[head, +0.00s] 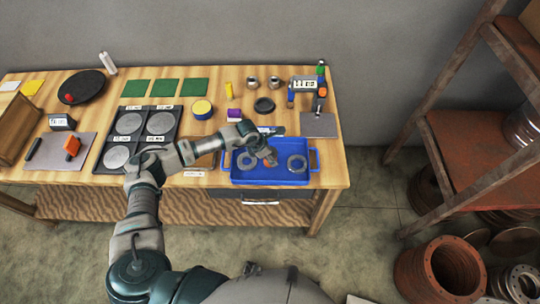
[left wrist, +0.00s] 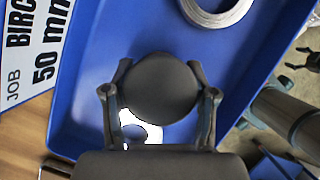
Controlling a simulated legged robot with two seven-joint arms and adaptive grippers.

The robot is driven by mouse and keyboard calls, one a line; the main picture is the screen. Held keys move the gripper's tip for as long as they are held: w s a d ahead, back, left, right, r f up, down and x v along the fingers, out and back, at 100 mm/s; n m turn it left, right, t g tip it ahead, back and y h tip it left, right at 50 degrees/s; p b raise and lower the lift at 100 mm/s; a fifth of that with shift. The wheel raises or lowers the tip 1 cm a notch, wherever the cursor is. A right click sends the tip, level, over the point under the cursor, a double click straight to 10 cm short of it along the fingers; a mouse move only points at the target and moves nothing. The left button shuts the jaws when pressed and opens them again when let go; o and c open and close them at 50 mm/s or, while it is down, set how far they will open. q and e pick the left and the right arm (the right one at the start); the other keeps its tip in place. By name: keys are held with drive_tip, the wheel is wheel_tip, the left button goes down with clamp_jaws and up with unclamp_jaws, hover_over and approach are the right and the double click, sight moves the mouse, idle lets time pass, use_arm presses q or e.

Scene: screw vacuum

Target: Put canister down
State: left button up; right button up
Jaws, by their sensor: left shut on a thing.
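My left gripper (head: 268,157) is over the blue tray (head: 240,179) at the front right of the bench. In the left wrist view the fingers of the gripper (left wrist: 160,96) are on either side of a dark round-topped thing (left wrist: 160,82), which I take to be the canister, and are shut on it. The blue tray floor (left wrist: 100,30) lies beneath it. I cannot tell whether the canister touches the floor. In the head view the gripper mostly hides it. My right gripper is not in view.
Metal rings (head: 297,164) (head: 245,160) lie in the tray. A yellow-topped tin (head: 202,108), purple container (head: 234,115) and black round piece (head: 264,105) stand behind it. A job card (left wrist: 35,45) is beside the tray. A rusty shelf (head: 470,150) stands at right.

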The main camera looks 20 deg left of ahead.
use_arm(q)
drive_tip(key=o, duration=1.2)
drive_tip(key=shift+d, duration=0.1)
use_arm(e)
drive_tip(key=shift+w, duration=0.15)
use_arm(q)
drive_tip(key=shift+r, duration=0.1)
drive_tip(key=v, duration=1.2)
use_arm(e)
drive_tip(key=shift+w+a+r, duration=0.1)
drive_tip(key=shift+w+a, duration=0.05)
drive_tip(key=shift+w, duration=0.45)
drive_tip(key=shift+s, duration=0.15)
